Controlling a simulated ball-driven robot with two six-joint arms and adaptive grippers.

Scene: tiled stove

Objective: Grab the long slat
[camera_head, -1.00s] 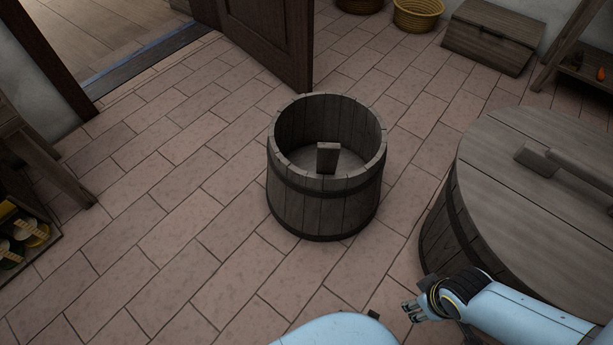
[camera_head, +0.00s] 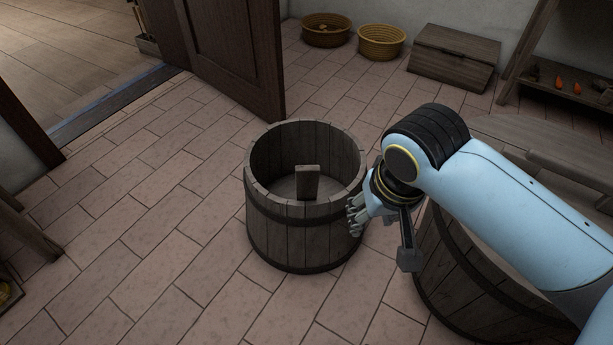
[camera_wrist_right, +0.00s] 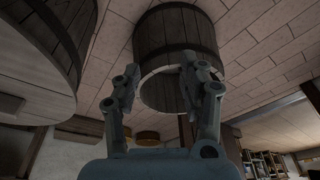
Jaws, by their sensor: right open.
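An open wooden tub (camera_head: 305,232) with dark bands stands on the floor in the middle of the head view. A short length of a flat wooden slat (camera_head: 308,182) sticks up inside it, below the rim; its lower part is hidden by the tub's near wall. My right gripper (camera_head: 357,213) is beside the tub's right side, outside it and below the rim in the picture. In the right wrist view my right gripper (camera_wrist_right: 160,68) is open and empty, with the tub (camera_wrist_right: 176,30) beyond its fingers. I cannot see the slat there. My left gripper is out of view.
A large lidded wooden barrel (camera_head: 455,265) stands at the right, partly hidden by my right arm. Two baskets (camera_head: 381,41) and a wooden chest (camera_head: 454,57) stand along the back wall. A dark door (camera_head: 236,55) stands open behind the tub. Tiled floor is clear to the left.

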